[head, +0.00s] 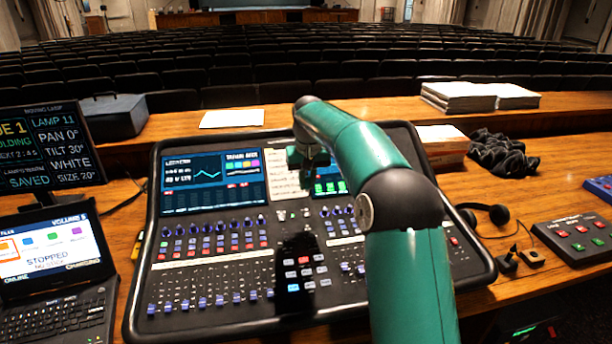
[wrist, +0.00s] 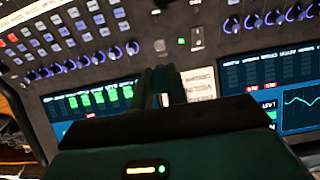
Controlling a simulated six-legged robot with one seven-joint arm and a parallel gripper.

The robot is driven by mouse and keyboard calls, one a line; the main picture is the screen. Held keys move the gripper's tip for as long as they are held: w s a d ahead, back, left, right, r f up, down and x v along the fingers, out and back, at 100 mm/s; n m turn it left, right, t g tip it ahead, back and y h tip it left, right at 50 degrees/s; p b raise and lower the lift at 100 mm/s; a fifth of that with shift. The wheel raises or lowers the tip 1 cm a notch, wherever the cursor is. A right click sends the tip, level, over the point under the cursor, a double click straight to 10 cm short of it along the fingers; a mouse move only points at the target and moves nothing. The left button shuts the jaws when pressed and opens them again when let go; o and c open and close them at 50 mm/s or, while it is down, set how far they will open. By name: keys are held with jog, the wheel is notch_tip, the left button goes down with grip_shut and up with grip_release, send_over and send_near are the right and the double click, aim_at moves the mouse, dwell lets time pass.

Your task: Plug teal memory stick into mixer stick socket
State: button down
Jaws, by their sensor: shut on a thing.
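The mixer desk (head: 262,150) lies on the wooden table, with screens along its top and rows of knobs and keys below. My gripper (head: 307,178) is over its upper middle, between the two screens. In the wrist view, the dark fingers (wrist: 158,74) are close together and shut. What they hold is almost wholly hidden, and I cannot make out a teal stick. The fingers point toward a small panel (wrist: 190,40) with a green light and a slot, apart from them in the picture. I cannot tell for certain which opening is the stick socket.
A laptop (head: 48,250) at the left shows "STOPPED, NO STICK". A monitor (head: 48,150) stands behind it. Paper stacks (head: 458,97), a dark cloth (head: 503,152), a headset (head: 498,214) and a button box (head: 578,238) are at the right.

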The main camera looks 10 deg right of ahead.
aim_at(307, 189)
jog(key=f, duration=0.3)
jog(key=w+f, duration=0.1)
jog(key=f, duration=0.1)
jog(key=shift+d+f, duration=0.1)
jog(key=shift+f, duration=0.2)
jog(key=shift+s+f, duration=0.15)
jog(key=shift+f, duration=0.5)
jog(key=shift+f, duration=0.1)
jog(key=shift+f, duration=0.85)
jog(key=shift+w+f, duration=0.2)
jog(key=shift+f, duration=0.35)
dwell(1.0)
jog(key=c, duration=1.3)
grip_release()
